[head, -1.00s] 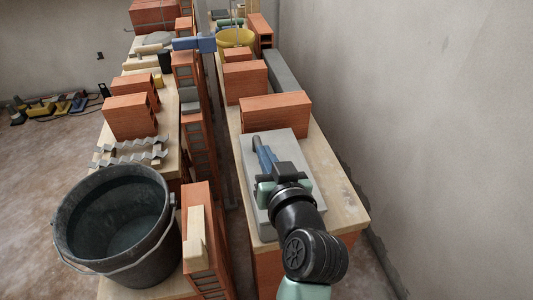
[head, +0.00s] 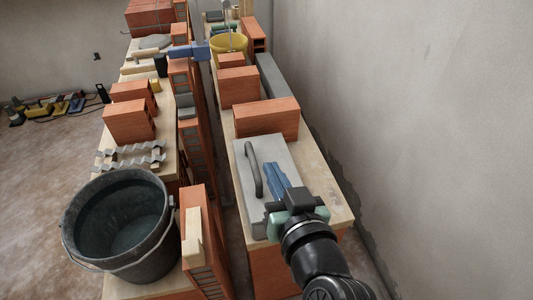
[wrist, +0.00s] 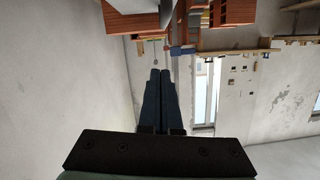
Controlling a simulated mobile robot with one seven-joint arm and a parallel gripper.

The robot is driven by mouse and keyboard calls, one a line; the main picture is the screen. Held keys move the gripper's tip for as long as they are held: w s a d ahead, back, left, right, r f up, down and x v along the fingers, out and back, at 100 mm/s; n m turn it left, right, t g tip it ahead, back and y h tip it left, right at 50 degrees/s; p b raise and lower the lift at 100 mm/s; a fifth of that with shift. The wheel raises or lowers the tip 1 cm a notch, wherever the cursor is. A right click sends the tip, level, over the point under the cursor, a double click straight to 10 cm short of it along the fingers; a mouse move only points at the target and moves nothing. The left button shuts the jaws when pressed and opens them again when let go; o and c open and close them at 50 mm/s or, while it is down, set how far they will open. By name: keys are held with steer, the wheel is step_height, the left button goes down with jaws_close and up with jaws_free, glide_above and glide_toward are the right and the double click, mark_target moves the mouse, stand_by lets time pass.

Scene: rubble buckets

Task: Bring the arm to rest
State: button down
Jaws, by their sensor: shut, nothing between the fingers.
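My gripper (head: 284,186) is over the near end of the right-hand bench in the head view, with its blue fingers together and nothing between them. In the wrist view its two dark blue fingers (wrist: 160,92) lie side by side, closed and empty.
A black bucket (head: 112,270) stands at the lower left. Orange hollow bricks (head: 266,121) and a yellow bucket (head: 229,44) stand along the right bench (head: 333,208). A narrow gap separates the benches. A bare wall (head: 420,110) rises on the right.

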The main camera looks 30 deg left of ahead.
steer(key=w+d+r+m+t+h, duration=0.25)
steer(key=d+r+t, duration=0.2)
steer(key=r, duration=0.65)
steer(key=w+d+r+m+t+h, duration=0.15)
steer(key=w+d+r+t, duration=0.35)
steer(key=r, duration=0.6)
steer(key=s+d+r+m+t+h+p, duration=0.1)
steer(key=s+d+r+t+h, duration=0.2)
steer(key=r, duration=0.4)
steer(key=s+d+r+m+t+h, duration=0.2)
steer(key=s+r, duration=0.3)
steer(key=r, duration=0.2)
steer(key=s+d+r+m+t+h+p, duration=0.1)
steer(key=s+d+r+t+h, duration=0.2)
steer(key=r, duration=0.4)
step_height(320, 180, up, 27)
steer(key=p, duration=2.7)
steer(key=shift+a+r+g+y, duration=0.2)
steer(key=shift+a+g+y, duration=0.1)
steer(key=shift+g+y, duration=0.1)
